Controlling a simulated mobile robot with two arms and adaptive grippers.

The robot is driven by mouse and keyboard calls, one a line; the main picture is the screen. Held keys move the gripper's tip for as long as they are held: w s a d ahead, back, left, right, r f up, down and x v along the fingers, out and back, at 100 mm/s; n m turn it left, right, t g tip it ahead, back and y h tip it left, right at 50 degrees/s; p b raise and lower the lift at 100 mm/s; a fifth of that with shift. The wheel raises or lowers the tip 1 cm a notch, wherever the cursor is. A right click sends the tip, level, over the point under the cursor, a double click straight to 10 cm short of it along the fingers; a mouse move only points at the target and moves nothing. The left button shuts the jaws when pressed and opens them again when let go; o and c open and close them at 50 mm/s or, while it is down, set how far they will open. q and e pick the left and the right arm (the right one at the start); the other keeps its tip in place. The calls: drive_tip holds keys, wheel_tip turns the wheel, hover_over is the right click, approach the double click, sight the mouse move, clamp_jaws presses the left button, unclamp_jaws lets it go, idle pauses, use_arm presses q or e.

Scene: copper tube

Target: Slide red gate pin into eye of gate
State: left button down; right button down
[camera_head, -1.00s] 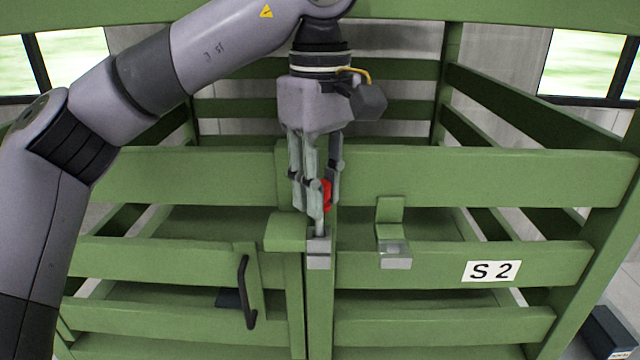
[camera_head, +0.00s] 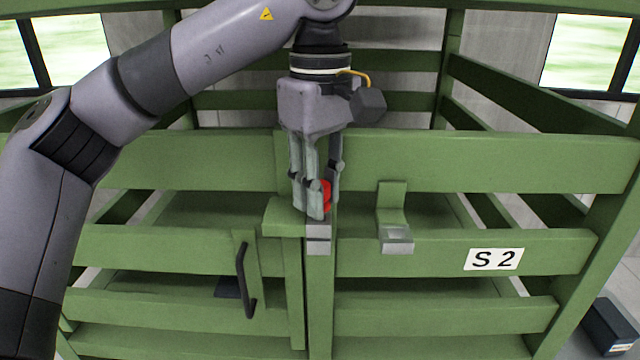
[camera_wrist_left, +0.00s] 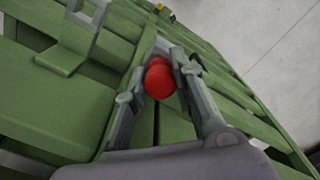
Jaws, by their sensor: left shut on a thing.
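The red gate pin (camera_head: 326,194) shows its red head between the fingers of my left gripper (camera_head: 320,208). The gripper points down and is shut on it. In the left wrist view the rounded red head (camera_wrist_left: 159,78) sits between both fingers. The grey metal eye (camera_head: 318,240) is on the gate post directly below the fingertips, with almost no gap in the picture. The pin's shaft is hidden, so I cannot tell how deep it sits in the eye. The green gate (camera_head: 450,255) stands shut. My right gripper is not in view.
A second grey bracket (camera_head: 397,240) with a green upright plate sits to the right on the gate. A black handle (camera_head: 246,282) is at the lower left. A white "S 2" sign (camera_head: 493,259) is on the right. A dark box (camera_head: 608,328) is on the floor.

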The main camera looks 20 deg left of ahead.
use_arm(q)
drive_tip(key=shift+f+b, duration=0.5)
drive_tip(key=shift+f, duration=0.3)
drive_tip(key=c, duration=1.3)
unclamp_jaws()
drive_tip(key=shift+r, duration=0.15)
wheel_tip(320, 180, up, 12)
drive_tip(key=shift+f, duration=0.1)
drive_tip(key=shift+f, duration=0.1)
